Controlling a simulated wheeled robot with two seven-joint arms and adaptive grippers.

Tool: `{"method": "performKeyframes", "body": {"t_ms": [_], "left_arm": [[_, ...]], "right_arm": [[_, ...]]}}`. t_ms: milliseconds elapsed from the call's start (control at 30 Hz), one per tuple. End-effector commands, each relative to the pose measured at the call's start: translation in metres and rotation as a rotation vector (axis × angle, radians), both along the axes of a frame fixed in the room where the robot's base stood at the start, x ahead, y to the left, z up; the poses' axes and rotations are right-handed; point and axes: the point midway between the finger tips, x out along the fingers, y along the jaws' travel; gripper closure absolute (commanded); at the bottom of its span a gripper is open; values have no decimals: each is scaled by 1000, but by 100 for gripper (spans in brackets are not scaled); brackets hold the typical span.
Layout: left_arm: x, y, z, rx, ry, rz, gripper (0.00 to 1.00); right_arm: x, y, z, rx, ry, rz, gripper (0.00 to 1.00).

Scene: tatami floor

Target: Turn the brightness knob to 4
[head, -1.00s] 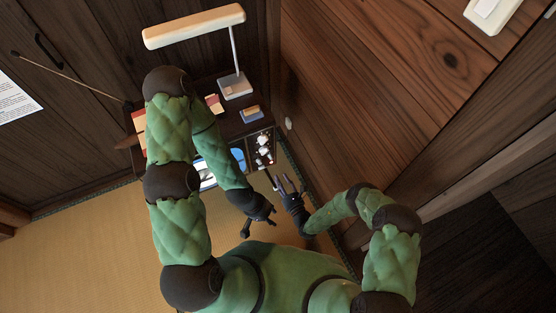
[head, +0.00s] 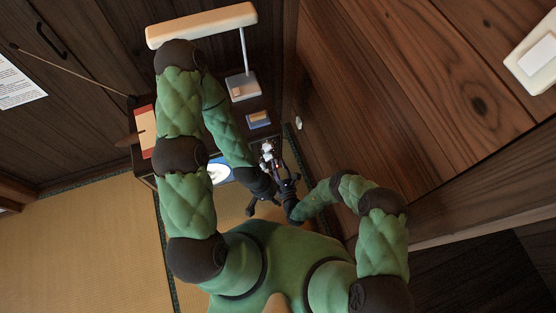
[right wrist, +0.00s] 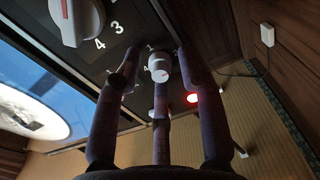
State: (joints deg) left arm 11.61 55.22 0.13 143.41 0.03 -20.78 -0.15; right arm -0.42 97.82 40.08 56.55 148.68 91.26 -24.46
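A dark panel with white knobs (head: 267,152) shows in the head view, beside a blue and white screen (head: 218,172). In the right wrist view, a large white knob (right wrist: 78,20) stands at the upper left, with printed 3 and 4 beside it. A smaller white knob (right wrist: 159,67), with a 1 above it, sits between the fingers of my right gripper (right wrist: 158,62). Those fingers are spread open around it; I cannot tell whether they touch it. My left gripper (head: 251,208) hangs lower, apart from the panel, its finger opening unclear.
A red light (right wrist: 193,98) glows near the small knob. A desk lamp (head: 242,85) and a blue box (head: 258,119) stand behind the panel. A wooden wall (head: 370,110) rises close on the right. Tatami floor (head: 90,220) is clear at left.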

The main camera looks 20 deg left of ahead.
Motion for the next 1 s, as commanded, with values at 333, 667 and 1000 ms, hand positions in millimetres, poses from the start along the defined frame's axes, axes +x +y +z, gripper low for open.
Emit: {"method": "performKeyframes", "body": {"t_ms": [333, 667, 1000], "left_arm": [[-1, 0, 0, 0, 1, 0, 60], [0, 0, 0, 0, 1, 0, 60], [0, 0, 0, 0, 1, 0, 60]], "right_arm": [[-1, 1, 0, 0, 0, 0, 77], [0, 0, 0, 1, 0, -1, 100], [1, 0, 1, 8, 2, -1, 100]]}}
